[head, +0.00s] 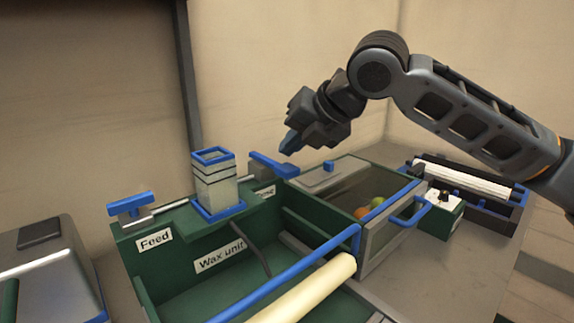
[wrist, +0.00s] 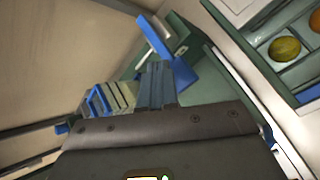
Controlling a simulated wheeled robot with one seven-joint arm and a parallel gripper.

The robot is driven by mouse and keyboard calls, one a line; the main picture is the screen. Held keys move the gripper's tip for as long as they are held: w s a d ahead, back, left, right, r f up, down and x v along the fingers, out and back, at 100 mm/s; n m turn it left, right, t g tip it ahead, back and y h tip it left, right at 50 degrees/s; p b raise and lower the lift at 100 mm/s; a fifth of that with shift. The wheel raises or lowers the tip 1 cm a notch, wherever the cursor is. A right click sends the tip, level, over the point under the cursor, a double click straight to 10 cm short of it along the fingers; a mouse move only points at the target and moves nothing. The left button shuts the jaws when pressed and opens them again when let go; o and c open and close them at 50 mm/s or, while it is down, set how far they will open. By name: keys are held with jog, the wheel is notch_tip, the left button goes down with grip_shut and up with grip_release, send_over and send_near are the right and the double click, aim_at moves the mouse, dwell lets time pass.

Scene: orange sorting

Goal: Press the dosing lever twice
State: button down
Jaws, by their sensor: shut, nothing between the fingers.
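A blue paddle-like lever (head: 273,165) sticks up at the back of the green wax unit (head: 180,262), beside a small label that is only partly readable. I take it for the dosing lever. In the wrist view the lever (wrist: 166,52) lies just beyond my fingertips. My gripper (head: 291,143) is shut and empty, pointing down above the lever in the head view. In the wrist view my closed gripper (wrist: 156,78) overlaps the lever's near end in the picture; I cannot tell whether they touch.
A clear container with a blue rim (head: 215,180) stands left of the lever. A blue T-handle (head: 130,206) is by the Feed label. A lidded bin (head: 345,190) with fruit is to the right. A pale roller (head: 305,290) lies in front.

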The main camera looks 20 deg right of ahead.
jog(key=shift+r+p, duration=1.4)
jog(key=shift+r, duration=0.9)
jog(key=shift+a, duration=0.1)
dwell(0.7)
